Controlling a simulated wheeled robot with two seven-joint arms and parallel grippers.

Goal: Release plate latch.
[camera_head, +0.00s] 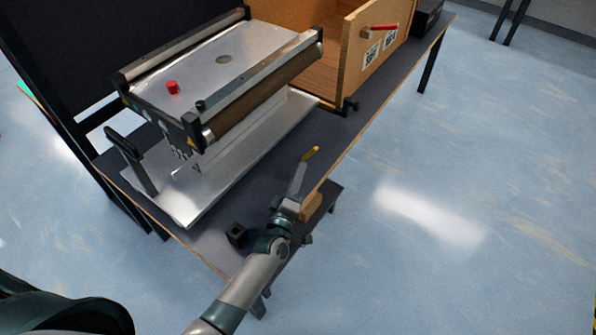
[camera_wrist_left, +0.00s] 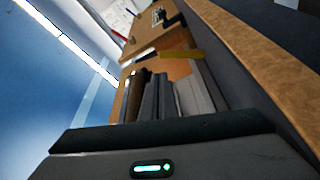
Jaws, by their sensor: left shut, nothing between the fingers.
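A grey lever with a yellow tip (camera_head: 310,153), which looks like the latch, stands out from the table edge in the head view. Its yellow tip also shows in the left wrist view (camera_wrist_left: 182,54), just beyond my fingers. My left gripper (camera_head: 290,203) is at the lower end of this lever, shut and empty. Its dark fingers show in the left wrist view (camera_wrist_left: 165,97). I cannot tell whether they touch the lever. A metal plate (camera_head: 190,208) lies on the table under the mini conveyor (camera_head: 225,75). My right gripper is not in view.
The dark table (camera_head: 325,135) has a wooden edge. A small black block (camera_head: 237,235) is left of my gripper. A black handle (camera_head: 130,155) stands left of the plate. The floor at right is clear.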

